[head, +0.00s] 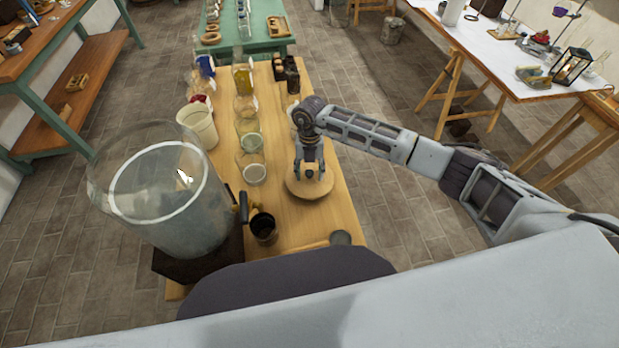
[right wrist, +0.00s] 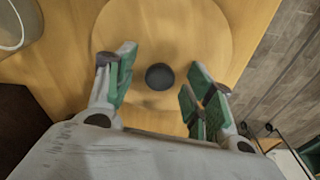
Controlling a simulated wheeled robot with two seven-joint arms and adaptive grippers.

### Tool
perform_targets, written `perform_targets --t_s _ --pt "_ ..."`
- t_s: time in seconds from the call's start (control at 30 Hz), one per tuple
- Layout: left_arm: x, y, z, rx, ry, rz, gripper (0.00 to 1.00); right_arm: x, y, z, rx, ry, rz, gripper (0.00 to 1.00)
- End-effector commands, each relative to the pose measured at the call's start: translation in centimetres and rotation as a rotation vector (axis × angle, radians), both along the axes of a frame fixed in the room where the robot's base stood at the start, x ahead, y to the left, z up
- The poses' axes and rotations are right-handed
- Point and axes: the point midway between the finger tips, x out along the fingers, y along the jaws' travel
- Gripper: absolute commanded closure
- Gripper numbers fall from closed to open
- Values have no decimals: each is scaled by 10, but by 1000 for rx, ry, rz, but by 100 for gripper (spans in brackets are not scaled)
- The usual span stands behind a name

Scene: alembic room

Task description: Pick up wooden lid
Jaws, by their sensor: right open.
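The wooden lid (head: 310,188) is a round pale disc lying on the wooden table, right of the middle. In the right wrist view the lid (right wrist: 163,28) has a dark round knob (right wrist: 160,76) at its middle. My right gripper (head: 310,174) points down over the lid. Its green-padded fingers (right wrist: 160,92) are open, one on each side of the knob, with a gap to it on both sides. I cannot tell the exact height of the fingertips above the lid. My left gripper is not in view.
A large glass vessel (head: 150,225) with a tap stands at the table's left front, beside a dark cup (head: 264,228). Glass jars (head: 249,141) and a cream bucket (head: 199,126) stand left of the lid. The table's right edge is close to the lid.

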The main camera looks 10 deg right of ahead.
Motion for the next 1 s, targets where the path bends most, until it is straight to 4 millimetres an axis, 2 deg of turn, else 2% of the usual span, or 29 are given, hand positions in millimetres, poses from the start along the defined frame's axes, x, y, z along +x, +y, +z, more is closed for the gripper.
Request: perform_targets --t_s 0.33,0.73,1.0 --pt "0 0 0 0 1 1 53 0 0 0 0 0 0 48" --pt "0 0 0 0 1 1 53 0 0 0 0 0 0 100" --pt "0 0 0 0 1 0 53 0 0 1 0 -1 0 100"
